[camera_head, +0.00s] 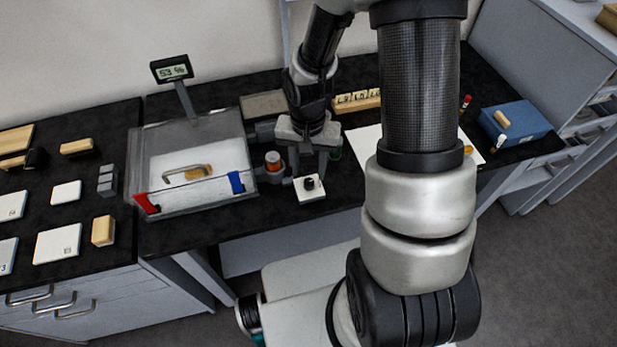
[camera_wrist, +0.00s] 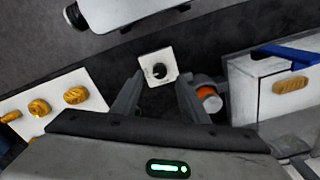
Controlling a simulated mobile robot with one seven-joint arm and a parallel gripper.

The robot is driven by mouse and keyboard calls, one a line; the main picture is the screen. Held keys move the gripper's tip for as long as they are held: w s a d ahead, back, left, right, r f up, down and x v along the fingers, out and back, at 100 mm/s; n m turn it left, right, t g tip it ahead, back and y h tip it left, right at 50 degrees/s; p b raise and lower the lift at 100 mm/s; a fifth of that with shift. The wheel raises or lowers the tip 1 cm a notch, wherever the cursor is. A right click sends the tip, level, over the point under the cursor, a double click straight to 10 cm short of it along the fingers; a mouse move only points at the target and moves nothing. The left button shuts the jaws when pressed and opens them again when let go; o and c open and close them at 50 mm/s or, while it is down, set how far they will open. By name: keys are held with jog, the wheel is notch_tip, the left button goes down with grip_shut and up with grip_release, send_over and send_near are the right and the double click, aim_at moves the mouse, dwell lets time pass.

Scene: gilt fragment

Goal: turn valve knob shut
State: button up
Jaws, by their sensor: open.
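A small black knob (camera_head: 309,184) sits on a square white plate (camera_head: 311,194) near the front edge of the black bench. In the wrist view the knob (camera_wrist: 159,71) and its plate (camera_wrist: 151,57) lie just beyond and between my fingertips. My gripper (camera_head: 308,152) points down above and slightly behind the knob, partly hidden by my own wrist. In the wrist view my gripper (camera_wrist: 160,84) is open, with one finger to each side and nothing between them. The fingers look apart from the knob. I cannot tell the height left between them.
A white sheet with gold pieces (camera_wrist: 55,100) lies on the other side. A blue box (camera_head: 515,122) is far right.

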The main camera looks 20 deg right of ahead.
aim_at(309, 182)
notch_tip(309, 182, down, 5)
jog(key=shift+f, duration=0.1)
dwell(0.3)
grip_shut()
